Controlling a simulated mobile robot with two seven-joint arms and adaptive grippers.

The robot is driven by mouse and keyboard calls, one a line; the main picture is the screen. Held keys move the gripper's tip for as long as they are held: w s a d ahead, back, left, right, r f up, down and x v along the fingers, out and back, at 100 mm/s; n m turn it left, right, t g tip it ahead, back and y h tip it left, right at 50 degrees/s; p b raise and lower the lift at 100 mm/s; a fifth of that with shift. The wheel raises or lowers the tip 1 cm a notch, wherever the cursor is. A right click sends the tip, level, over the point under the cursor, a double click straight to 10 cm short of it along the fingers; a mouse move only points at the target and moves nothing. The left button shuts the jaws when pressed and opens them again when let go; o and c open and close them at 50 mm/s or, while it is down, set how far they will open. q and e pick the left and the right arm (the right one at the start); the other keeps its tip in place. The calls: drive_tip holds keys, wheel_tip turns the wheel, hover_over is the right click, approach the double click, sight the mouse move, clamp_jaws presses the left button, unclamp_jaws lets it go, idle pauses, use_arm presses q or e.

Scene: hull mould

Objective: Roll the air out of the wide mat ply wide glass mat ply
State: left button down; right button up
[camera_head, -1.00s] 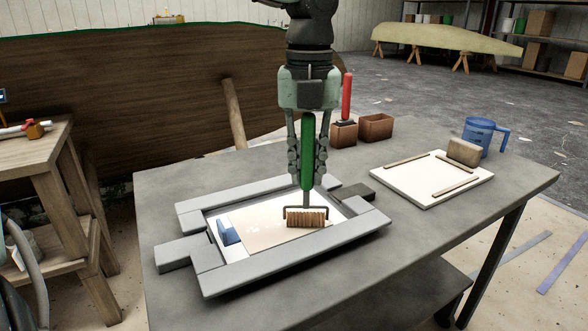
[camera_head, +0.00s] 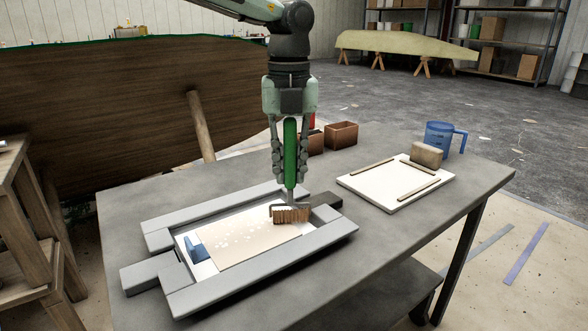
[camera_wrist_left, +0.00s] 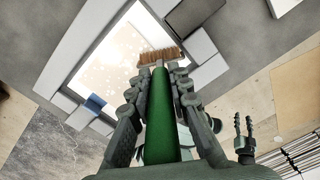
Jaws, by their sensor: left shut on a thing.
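The wide mat ply (camera_head: 235,245) is a beige sheet lying in the grey-framed mould (camera_head: 235,280). Pale white blotches show on its surface, mostly toward its left and middle. The roller (camera_head: 291,215) has a brown ribbed head and a green handle. Its head is at the right end of the ply; whether it presses on the sheet I cannot tell. My left gripper (camera_head: 290,170) is shut on the upright green handle (camera_wrist_left: 161,120). In the left wrist view, the roller head (camera_wrist_left: 160,56) lies over the ply's edge (camera_wrist_left: 120,58). My right gripper (camera_wrist_left: 244,125) appears small there, its fingers apart and empty.
A blue block (camera_head: 196,249) sits at the mould's left end. A white board (camera_head: 385,188) with wooden strips and a tan block (camera_head: 427,154) lies to the right, beside a blue jug (camera_head: 440,138). Brown boxes (camera_head: 341,134) stand behind. The table's front right is clear.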

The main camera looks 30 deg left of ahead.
use_arm(q)
drive_tip(key=shift+s+a+b, duration=1.55)
drive_tip(key=shift+s+a, duration=3.25)
drive_tip(key=shift+a, duration=1)
drive_tip(key=w+d+p, duration=0.3)
drive_tip(key=w+d, duration=0.3)
drive_tip(key=w, duration=0.6)
drive_tip(key=shift+w+d, duration=0.15)
drive_tip(key=shift+d, duration=0.05)
wheel_tip(320, 180, up, 7)
drive_tip(key=p, duration=0.5)
drive_tip(key=shift+f, duration=0.1)
